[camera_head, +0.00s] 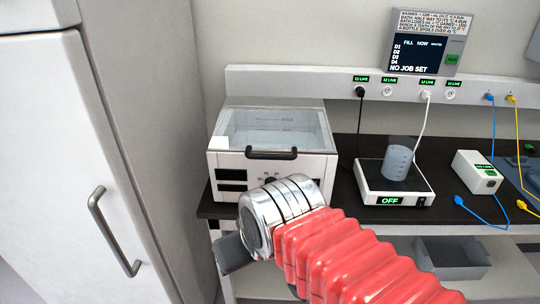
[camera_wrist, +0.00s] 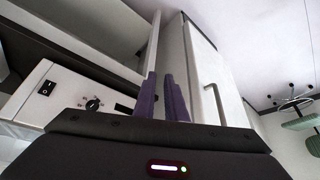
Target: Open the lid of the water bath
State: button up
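The water bath (camera_head: 315,165) is a white box on the dark bench at the left, with a clear lid (camera_head: 270,125) lying shut over it. A black bar handle (camera_head: 271,153) runs along the lid's front edge. My gripper (camera_head: 232,253) is below and in front of the bath, apart from the handle, and mostly hidden behind my silver wrist. In the wrist view, its two purple fingers (camera_wrist: 161,95) stand upright with a narrow gap and nothing between them. The white panel with a knob and switch (camera_wrist: 68,93) shows to their left.
A tall white cabinet (camera_head: 60,130) with a bar handle (camera_head: 115,232) stands close on the left. Right of the bath, a balance-like device (camera_head: 370,180) reading OFF carries a beaker (camera_head: 397,163). A white box (camera_head: 478,170) and cables lie farther right. A grey bin (camera_head: 450,270) sits below.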

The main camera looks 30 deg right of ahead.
jog(key=shift+o, duration=1.4)
jog(key=shift+w+d+f+m+g, duration=0.1)
jog(key=shift+d+f+m+g, duration=0.25)
jog(key=shift+m, duration=0.25)
jog(key=shift+o, duration=0.9)
jog(key=shift+w+d+f+m+g+y, duration=0.1)
jog(key=shift+d+f+m+g+y, duration=0.05)
jog(key=shift+m+g+y, duration=0.25)
jog(key=shift+w+d+f+m+g+y, duration=0.15)
jog(key=shift+m+y, duration=0.15)
jog(key=shift+m, duration=0.2)
jog(key=m+t+y, duration=0.8)
jog(key=m+t, duration=0.1)
jog(key=m, duration=0.5)
send_near(276, 157)
jog(key=s+d, duration=0.1)
jog(key=shift+r, duration=0.3)
jog(key=x, duration=1.3)
jog(key=shift+w+a+f, duration=0.2)
jog(key=shift+a+f, duration=0.05)
jog(key=shift+a, duration=0.1)
